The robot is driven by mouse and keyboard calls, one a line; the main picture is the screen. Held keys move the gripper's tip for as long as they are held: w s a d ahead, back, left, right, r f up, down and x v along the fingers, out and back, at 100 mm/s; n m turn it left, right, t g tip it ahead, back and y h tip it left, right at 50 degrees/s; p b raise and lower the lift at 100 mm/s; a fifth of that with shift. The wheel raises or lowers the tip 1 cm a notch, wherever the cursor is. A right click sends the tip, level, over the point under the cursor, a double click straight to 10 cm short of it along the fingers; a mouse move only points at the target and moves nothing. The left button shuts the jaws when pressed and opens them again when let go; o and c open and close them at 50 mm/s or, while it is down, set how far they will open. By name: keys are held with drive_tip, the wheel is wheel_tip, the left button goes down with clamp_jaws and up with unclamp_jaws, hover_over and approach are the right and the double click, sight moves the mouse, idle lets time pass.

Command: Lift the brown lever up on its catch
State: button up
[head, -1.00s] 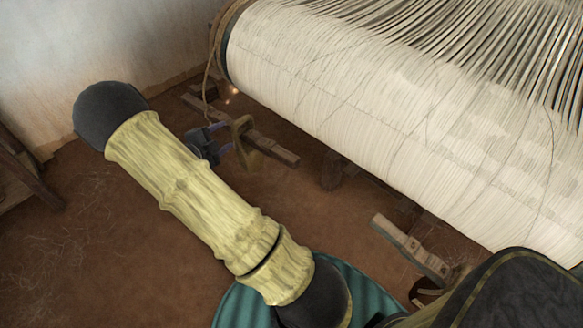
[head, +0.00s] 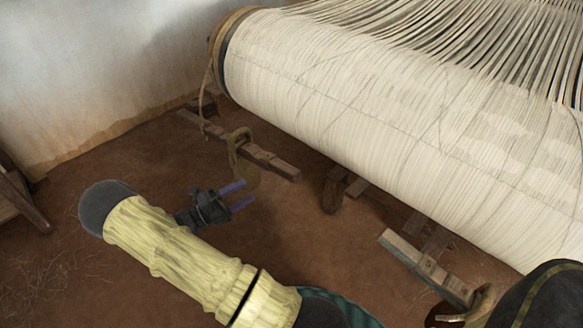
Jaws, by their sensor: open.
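The brown lever (head: 272,163) is a wooden bar at the left, low beside the cloth roll, sloping down to the right in the head view. A tan, loop-shaped piece (head: 238,143), apparently its catch, stands around or against the bar's middle. An olive-tan part (head: 252,179) shows just below the bar there. My gripper (head: 247,194) is open, its two purple fingers pointing right, in front of and below the lever. The upper fingertip appears close to the olive-tan part; I cannot tell whether they touch. Nothing shows between the fingers.
The big roll of white warp (head: 400,130) fills the upper right, above the lever. A second wooden bar (head: 425,267) with a ring-like piece (head: 484,301) is at lower right. A dark wooden block (head: 335,190) stands between. Earthen floor (head: 110,160) is clear at left.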

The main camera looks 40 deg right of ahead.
drive_tip(key=x, duration=1.6)
drive_tip(key=shift+b, duration=0.45)
drive_tip(key=shift+d, duration=0.1)
drive_tip(key=shift+c, duration=0.4)
